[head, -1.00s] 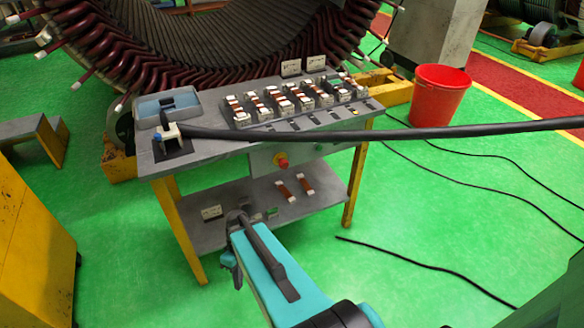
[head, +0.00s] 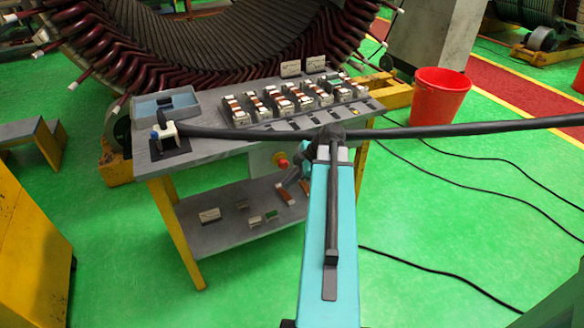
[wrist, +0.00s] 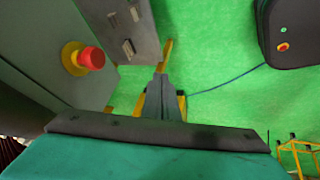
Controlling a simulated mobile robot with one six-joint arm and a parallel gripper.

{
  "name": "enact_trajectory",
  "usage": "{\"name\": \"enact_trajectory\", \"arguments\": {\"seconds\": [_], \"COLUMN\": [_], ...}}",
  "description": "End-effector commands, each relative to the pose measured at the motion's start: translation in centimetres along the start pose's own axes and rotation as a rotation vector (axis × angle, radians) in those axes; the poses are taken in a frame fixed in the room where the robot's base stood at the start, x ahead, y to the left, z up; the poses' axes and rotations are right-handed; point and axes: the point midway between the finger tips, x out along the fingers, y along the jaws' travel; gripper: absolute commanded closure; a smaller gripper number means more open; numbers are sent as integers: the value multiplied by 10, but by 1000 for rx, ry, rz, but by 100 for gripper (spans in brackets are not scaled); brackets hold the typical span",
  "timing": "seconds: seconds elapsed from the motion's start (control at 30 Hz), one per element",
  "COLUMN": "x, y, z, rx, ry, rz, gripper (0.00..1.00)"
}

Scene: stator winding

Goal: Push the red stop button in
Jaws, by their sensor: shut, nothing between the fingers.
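The red stop button (head: 283,163) has a yellow collar and sits on the grey front panel below the bench top. In the wrist view the button (wrist: 92,58) stands out from the panel (wrist: 45,40), left of and above my fingertips. My gripper (wrist: 160,80) is shut and empty, its fingers apart from the button. In the head view my gripper (head: 292,180) hangs just right of and below the button, partly hidden by my arm.
The lower shelf (head: 235,235) under the panel holds several small parts. A red bucket (head: 440,97) stands at the right.

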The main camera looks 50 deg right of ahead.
Motion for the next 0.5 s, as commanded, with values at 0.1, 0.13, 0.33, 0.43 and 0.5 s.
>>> {"name": "enact_trajectory", "arguments": {"seconds": [0.1, 0.13, 0.33, 0.43, 0.5], "x": [-44, -53, -95, -103, -105], "y": [17, 20, 30, 31, 32], "z": [17, 20, 32, 34, 34], "rx": [-89, -111, -214, -234, -239], "ry": [9, 11, 9, 8, 8], "rz": [75, 89, 156, 168, 170], "gripper": [100, 100, 100, 100, 100]}}
